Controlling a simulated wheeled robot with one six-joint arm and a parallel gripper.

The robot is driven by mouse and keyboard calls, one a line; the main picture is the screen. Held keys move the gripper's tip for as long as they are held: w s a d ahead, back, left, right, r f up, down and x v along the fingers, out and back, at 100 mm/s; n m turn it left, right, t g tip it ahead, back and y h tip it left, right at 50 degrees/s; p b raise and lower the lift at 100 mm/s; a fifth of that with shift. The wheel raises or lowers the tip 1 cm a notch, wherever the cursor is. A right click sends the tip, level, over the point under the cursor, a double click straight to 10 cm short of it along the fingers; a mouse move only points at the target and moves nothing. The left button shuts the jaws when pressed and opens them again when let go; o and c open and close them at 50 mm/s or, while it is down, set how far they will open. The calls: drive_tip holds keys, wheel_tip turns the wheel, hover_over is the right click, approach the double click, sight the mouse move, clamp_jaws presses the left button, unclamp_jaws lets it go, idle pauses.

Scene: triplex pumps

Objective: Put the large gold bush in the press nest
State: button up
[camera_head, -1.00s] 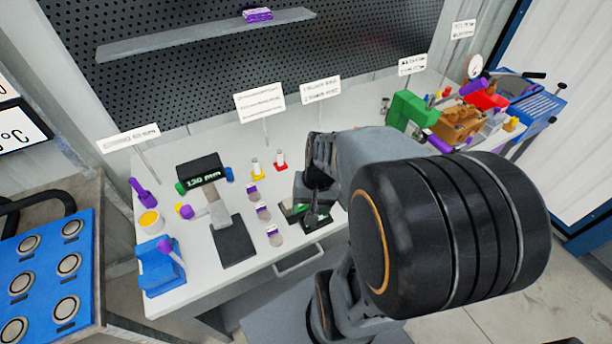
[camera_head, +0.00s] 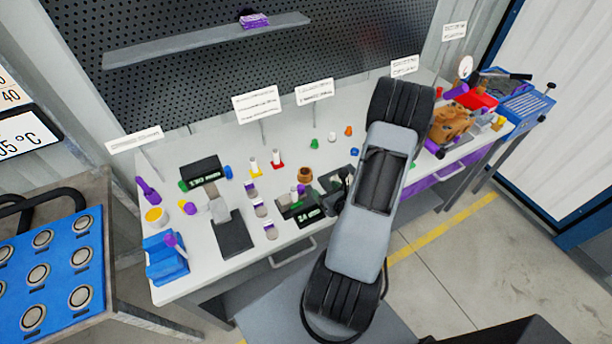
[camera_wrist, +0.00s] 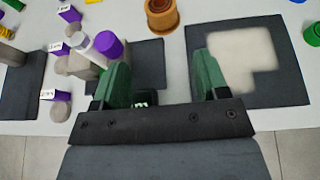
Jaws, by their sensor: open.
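A gold-brown flanged bush (camera_head: 305,174) stands on the bench behind the black "24 mm" gauge (camera_head: 297,207). It also shows at the top edge of the wrist view (camera_wrist: 162,16), partly cut off. My gripper (camera_head: 341,184) is low over the bench, right of the gauge. In the wrist view its two green fingers (camera_wrist: 163,78) are apart with nothing between them; the bush is beyond them, not touched. I cannot tell for certain which fixture is the press nest. A blue device with a purple lever (camera_head: 165,262) stands at the bench's left front.
A dark mat with a pale patch (camera_wrist: 285,94) lies right of my fingers. A "130 mm" gauge (camera_head: 205,172) and several grey-purple parts (camera_head: 260,208) stand to the left. The brown pump body (camera_head: 450,125) is at the right. Small coloured parts (camera_head: 332,137) stand at the back.

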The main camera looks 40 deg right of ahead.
sight(308, 173)
drive_tip(key=shift+w+d+f+b, duration=0.15)
drive_tip(key=shift+d+b, duration=0.15)
drive_tip(key=shift+b, duration=0.1)
drive_tip(key=b+x, duration=0.1)
drive_tip(key=b, duration=0.2)
drive_tip(key=shift+w+d+f, duration=0.1)
drive_tip(key=shift+w+f, duration=0.1)
drive_tip(key=shift+f, duration=0.05)
drive_tip(key=b, duration=0.1)
drive_tip(key=w+b, duration=0.1)
drive_tip(key=shift+w+f+b, duration=0.2)
drive_tip(key=shift+f+b, duration=0.05)
drive_tip(key=shift+b, duration=0.15)
drive_tip(key=b+x, duration=0.2)
drive_tip(key=b, duration=0.1)
drive_tip(key=shift+w+r, duration=0.1)
drive_tip(key=shift+w, duration=0.05)
drive_tip(key=shift+w+p, duration=0.45)
drive_tip(key=shift+w, duration=0.5)
drive_tip(key=shift+p+x, duration=0.7)
drive_tip(key=shift+x, duration=2.35)
drive_tip(key=shift+s+d, duration=0.1)
drive_tip(key=shift+s, duration=0.05)
drive_tip(key=c, duration=0.9)
drive_tip(key=shift+c, duration=0.5)
